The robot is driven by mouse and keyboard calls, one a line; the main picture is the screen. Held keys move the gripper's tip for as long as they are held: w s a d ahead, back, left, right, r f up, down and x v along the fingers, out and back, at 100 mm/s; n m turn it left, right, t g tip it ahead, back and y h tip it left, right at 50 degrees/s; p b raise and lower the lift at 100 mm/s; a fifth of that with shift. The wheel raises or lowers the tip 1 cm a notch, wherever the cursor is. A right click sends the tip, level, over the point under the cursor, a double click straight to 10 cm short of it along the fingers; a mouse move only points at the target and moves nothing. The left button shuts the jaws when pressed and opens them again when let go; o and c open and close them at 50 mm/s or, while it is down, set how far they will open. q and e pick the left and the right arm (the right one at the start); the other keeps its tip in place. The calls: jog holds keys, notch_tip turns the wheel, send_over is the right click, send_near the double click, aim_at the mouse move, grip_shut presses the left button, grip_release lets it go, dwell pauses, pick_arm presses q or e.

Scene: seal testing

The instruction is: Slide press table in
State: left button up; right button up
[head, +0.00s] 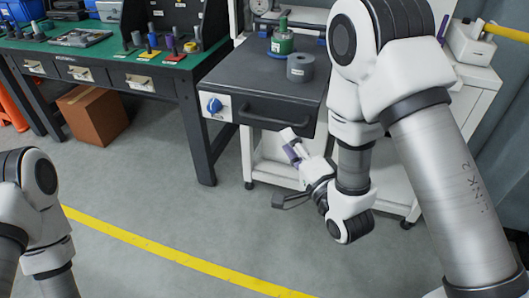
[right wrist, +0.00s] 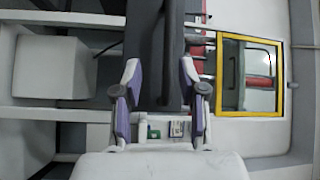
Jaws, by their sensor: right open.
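The press table (head: 262,79) is a dark grey slab with a dark handle bar (head: 281,126) across its front. It juts out from the white press toward me. A green part (head: 283,42) and a grey cylinder (head: 300,68) stand on it. My right gripper (head: 286,143) is open just below and in front of the handle's right part. In the right wrist view, its purple-and-white fingers (right wrist: 160,75) stand apart on either side of a dark bar (right wrist: 171,45); I cannot tell whether they touch it. My left arm shows at the left edge, but its gripper is out of view.
A green-topped workbench (head: 150,66) with tools stands to the left, close beside the press table. A cardboard box (head: 92,113) sits under it. A yellow line (head: 150,248) crosses the open grey floor. A white cabinet (head: 262,165) stands below the press table.

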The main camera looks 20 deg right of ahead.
aim_at(274, 121)
jog(key=shift+t, duration=0.4)
jog(key=x, duration=0.8)
jog(key=shift+s+a+r+p, duration=0.1)
jog(key=shift+a+r+p, duration=0.05)
jog(key=shift+r+p, duration=0.2)
grip_shut()
